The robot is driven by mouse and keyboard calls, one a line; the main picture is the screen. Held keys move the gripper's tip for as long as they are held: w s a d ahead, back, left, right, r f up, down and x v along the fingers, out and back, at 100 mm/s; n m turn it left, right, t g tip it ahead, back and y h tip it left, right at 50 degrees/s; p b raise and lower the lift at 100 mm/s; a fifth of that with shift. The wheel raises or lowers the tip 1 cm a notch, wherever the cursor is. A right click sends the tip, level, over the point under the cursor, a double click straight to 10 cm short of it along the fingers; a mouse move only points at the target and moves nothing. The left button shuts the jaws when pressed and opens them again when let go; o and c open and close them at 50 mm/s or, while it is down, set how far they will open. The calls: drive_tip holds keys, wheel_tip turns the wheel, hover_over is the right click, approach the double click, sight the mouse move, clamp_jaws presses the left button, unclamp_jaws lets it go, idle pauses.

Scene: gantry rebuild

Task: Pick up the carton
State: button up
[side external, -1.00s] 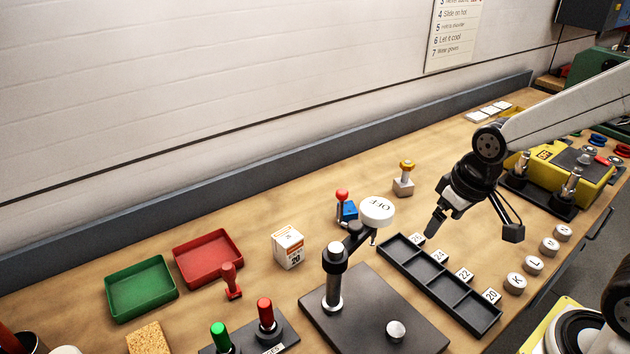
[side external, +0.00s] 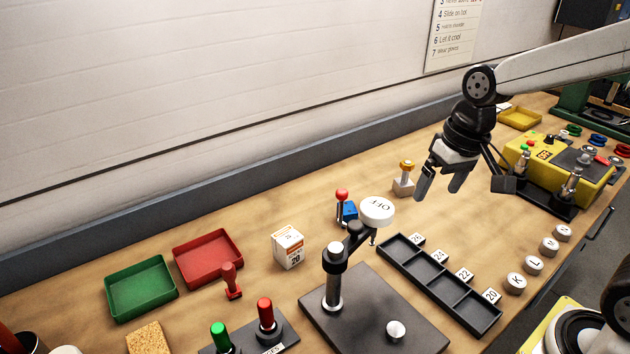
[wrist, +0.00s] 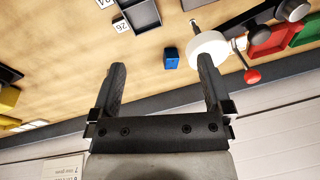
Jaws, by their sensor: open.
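The carton (side external: 288,247) is a small white box with orange print and the number 20. It stands upright on the bench, left of the black lever fixture, in the side view. My gripper (side external: 438,193) is open and empty. It hangs above the bench behind the black compartment tray, well to the right of the carton. In the wrist view my gripper (wrist: 161,82) shows its two fingers spread apart with nothing between them.
The lever fixture with a white OFF knob (side external: 377,211) stands between my gripper and the carton.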

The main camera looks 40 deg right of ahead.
drive_tip(key=w+a+m+y, duration=0.2)
drive_tip(key=w, duration=0.1)
drive_tip(key=w+a+m+g+y, duration=0.1)
drive_tip(key=w+a+m, duration=0.1)
drive_tip(key=w+m, duration=0.1)
drive_tip(key=w+a+m+g+y, duration=0.1)
drive_tip(key=w+a+m+y, duration=0.1)
drive_tip(key=w, duration=0.2)
drive_tip(key=shift+a+m+y, duration=0.1)
drive_tip(key=shift+m+y, duration=0.2)
drive_tip(key=shift+m, duration=0.1)
drive_tip(key=w+a+m+g+y, duration=0.1)
drive_tip(key=w+a+m+y, duration=0.3)
drive_tip(key=w+m+y, duration=0.5)
drive_tip(key=n+h, duration=0.2)
approach(288, 245)
drive_tip(key=w+f, duration=0.1)
drive_tip(key=w+a+f, duration=0.1)
drive_tip(key=f, duration=0.1)
drive_tip(key=shift+f, duration=0.3)
drive_tip(key=shift+x, duration=3.85)
drive_tip(key=c, duration=1.3)
drive_tip(key=shift+r, duration=0.1)
drive_tip(key=shift+r, duration=4.95)
